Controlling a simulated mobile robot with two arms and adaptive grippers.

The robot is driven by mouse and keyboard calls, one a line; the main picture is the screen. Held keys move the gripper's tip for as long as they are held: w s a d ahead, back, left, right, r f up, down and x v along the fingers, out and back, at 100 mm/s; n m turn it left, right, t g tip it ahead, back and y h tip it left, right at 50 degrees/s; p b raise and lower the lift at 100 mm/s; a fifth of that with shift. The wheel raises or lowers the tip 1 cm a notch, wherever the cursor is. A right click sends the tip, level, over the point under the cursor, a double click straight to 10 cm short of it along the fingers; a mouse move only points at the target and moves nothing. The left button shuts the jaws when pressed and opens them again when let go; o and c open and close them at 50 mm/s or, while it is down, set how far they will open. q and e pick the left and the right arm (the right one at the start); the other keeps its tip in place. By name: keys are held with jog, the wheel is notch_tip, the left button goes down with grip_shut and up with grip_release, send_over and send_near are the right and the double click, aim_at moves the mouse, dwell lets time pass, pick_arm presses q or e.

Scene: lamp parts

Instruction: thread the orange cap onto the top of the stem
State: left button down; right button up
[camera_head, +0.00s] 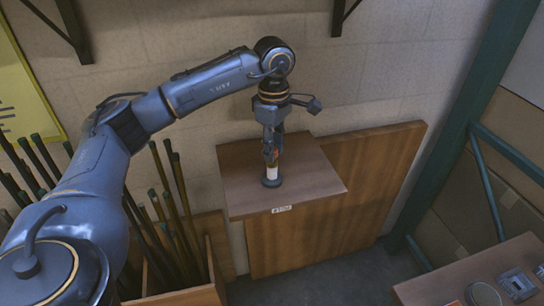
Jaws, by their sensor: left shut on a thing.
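The stem (272,173) is a short pale, upright post on a dark round base (271,183), standing on a small wooden table. My left gripper (272,156) points straight down over the stem, its fingers shut around the orange cap (274,157). Only a little orange shows between the fingers. The cap is at the top of the stem; whether its thread has engaged cannot be told from here. The gripper hides the stem's upper end. My right gripper is out of view.
The wooden tabletop (240,198) is otherwise clear, with a small label on its front edge. A wooden panel (375,185) leans on the wall behind. A bin of dark rods (180,292) stands left. Another table (430,292) with round parts is at lower right.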

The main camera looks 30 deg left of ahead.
pick_arm(q)
jog(key=shift+s+f, duration=0.15)
jog(key=shift+f, duration=0.15)
jog(key=m, duration=0.3)
jog(key=shift+f+b, duration=0.1)
jog(key=shift+b, duration=0.25)
jog(key=m, duration=0.4)
jog(key=shift+s, duration=0.1)
jog(key=shift+m+b, duration=0.3)
jog(key=shift+m, duration=0.3)
jog(key=c, duration=1)
grip_release()
jog(key=shift+a+r, duration=0.1)
jog(key=shift+r, duration=0.1)
